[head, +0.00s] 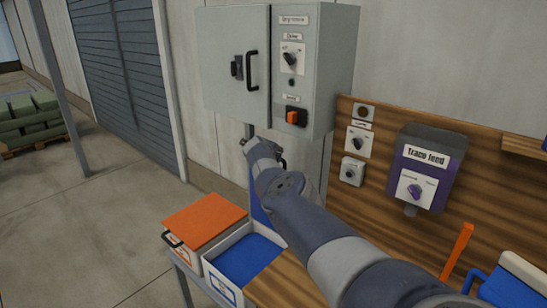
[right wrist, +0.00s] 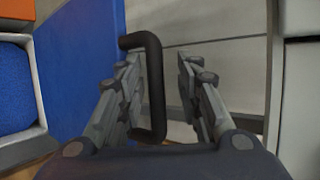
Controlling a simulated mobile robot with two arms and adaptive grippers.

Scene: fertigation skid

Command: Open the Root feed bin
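No label reading Root feed is legible. A blue upright panel (head: 259,208) stands below the grey cabinet, mostly hidden behind my right arm; it also shows in the right wrist view (right wrist: 82,70). A black bar handle (right wrist: 155,88) shows beside the panel's edge in the right wrist view. My right gripper (head: 261,150) is below the cabinet. In the right wrist view its fingers (right wrist: 160,66) are open on either side of the handle. The left finger is close to it; contact cannot be told. The right finger is apart from it. My left gripper is out of view.
An orange-lidded bin (head: 205,219) and an open white bin with blue inside (head: 244,257) stand at the table's left end. The grey cabinet (head: 233,62) hangs above my gripper. A purple Trace feed box (head: 428,166) is on the wooden board at right.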

